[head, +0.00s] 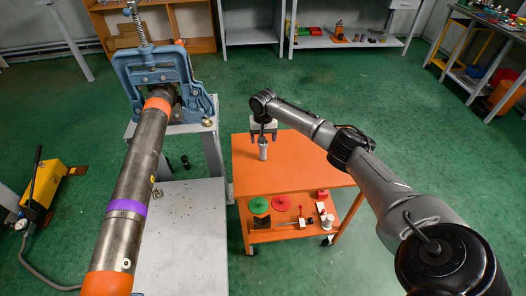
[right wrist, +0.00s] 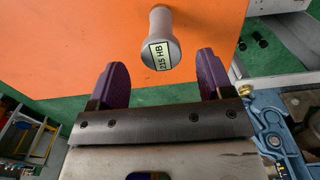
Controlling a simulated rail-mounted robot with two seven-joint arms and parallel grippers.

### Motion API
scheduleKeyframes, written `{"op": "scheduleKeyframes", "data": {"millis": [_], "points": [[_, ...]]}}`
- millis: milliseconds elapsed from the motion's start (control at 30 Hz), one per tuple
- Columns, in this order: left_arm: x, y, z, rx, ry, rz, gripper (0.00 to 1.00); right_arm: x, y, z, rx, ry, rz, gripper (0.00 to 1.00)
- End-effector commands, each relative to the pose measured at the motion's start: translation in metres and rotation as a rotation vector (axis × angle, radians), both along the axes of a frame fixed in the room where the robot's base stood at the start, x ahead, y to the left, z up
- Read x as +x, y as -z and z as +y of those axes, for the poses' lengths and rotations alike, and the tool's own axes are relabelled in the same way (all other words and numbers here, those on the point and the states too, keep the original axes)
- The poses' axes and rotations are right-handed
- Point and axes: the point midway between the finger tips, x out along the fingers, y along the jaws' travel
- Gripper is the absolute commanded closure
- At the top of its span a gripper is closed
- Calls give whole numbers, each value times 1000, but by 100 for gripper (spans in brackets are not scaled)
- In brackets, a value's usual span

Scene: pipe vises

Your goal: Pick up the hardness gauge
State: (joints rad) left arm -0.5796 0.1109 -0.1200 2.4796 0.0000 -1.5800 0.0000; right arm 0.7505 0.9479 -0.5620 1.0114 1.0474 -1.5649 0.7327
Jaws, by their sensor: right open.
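The hardness gauge (head: 263,152) is a small silver-grey cylinder on the orange cart top (head: 300,165). In the right wrist view the gauge (right wrist: 162,45) shows a wider rounded end and a label reading "215 HB". My right gripper (head: 263,130) is at the gauge in the head view, over the cart's left part. In the right wrist view its two purple fingers (right wrist: 161,82) are spread apart. The gauge appears just beyond the fingertips, roughly centred in the gap, with no visible contact. My left gripper is not in view.
A long steel pipe (head: 133,185) with orange and purple bands sits in a blue vise (head: 155,65) left of the cart. The cart's lower shelf (head: 285,225) holds discs and small tools. A yellow pump (head: 42,187) stands at far left. Green floor is open behind the cart.

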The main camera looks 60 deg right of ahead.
Motion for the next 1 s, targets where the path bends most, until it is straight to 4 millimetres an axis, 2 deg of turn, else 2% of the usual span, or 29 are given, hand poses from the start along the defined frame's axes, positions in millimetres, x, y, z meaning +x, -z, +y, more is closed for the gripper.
{"op": "scheduleKeyframes", "data": {"millis": [400,667,1000], "points": [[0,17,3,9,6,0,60,0,48,2,0,-1,1,27],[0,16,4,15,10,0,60,0,50,2,0,-1,1,27],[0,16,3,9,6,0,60,0,50,2,-1,-1,1,58]]}}
